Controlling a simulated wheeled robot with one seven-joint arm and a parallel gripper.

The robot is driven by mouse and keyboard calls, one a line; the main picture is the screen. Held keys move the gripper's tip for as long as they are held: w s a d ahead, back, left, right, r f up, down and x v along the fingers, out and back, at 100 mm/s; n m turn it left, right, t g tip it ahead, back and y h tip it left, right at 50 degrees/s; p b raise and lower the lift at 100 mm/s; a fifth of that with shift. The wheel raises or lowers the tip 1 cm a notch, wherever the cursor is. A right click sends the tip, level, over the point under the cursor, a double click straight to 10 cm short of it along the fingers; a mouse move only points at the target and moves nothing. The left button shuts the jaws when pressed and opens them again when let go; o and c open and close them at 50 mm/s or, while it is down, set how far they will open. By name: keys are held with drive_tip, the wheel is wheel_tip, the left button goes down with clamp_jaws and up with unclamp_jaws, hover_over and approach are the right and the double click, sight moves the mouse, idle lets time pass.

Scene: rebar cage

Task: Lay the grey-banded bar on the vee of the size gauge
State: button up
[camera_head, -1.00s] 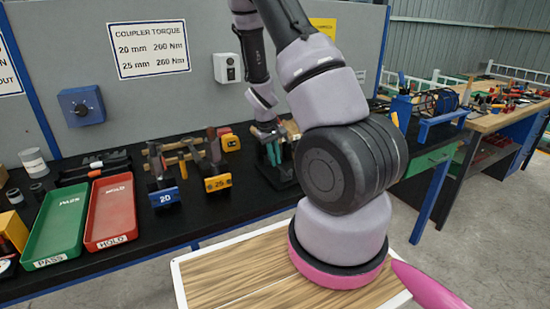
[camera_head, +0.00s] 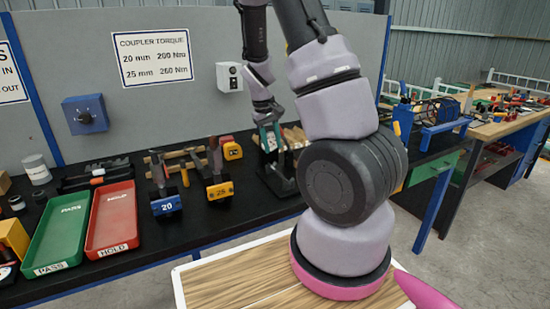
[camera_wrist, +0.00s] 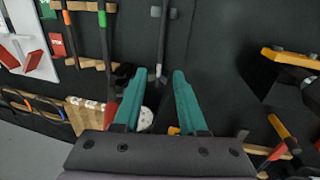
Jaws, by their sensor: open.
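My gripper (camera_wrist: 157,76) has teal fingers standing apart in the wrist view. A thin dark bar (camera_wrist: 162,42) runs from the top edge down to the gap between the fingertips. Two small grey pieces flank its upper part. I cannot tell whether they are the gauge's vee or where this bar's grey band is. No grip on the bar shows. In the head view my gripper (camera_head: 268,140) is over the back of the black bench, above a dark stand (camera_head: 282,184) that may be the size gauge. The arm partly hides that area.
Bars with an orange band (camera_wrist: 67,18) and a green band (camera_wrist: 102,18) lie left in the wrist view. The blue "20" tool (camera_head: 166,203) and yellow "25" tool (camera_head: 220,190) stand left of the gripper. Green PASS (camera_head: 58,232) and red HOLD (camera_head: 112,218) trays lie farther left.

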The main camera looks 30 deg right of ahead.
drive_tip(key=s+a+r+m+t+y, duration=0.1)
drive_tip(key=s+a+r+t+y, duration=0.2)
drive_tip(key=r, duration=0.6)
drive_tip(key=s+a+r+m, duration=0.2)
drive_tip(key=s+a+r, duration=0.2)
drive_tip(key=r, duration=0.6)
drive_tip(key=s+a+r+m+t+y, duration=0.1)
drive_tip(key=s+a+r+t, duration=0.3)
drive_tip(key=s+r, duration=0.5)
drive_tip(key=s, duration=0.3)
drive_tip(key=shift+s+a+r+m, duration=0.3)
drive_tip(key=shift+r, duration=0.05)
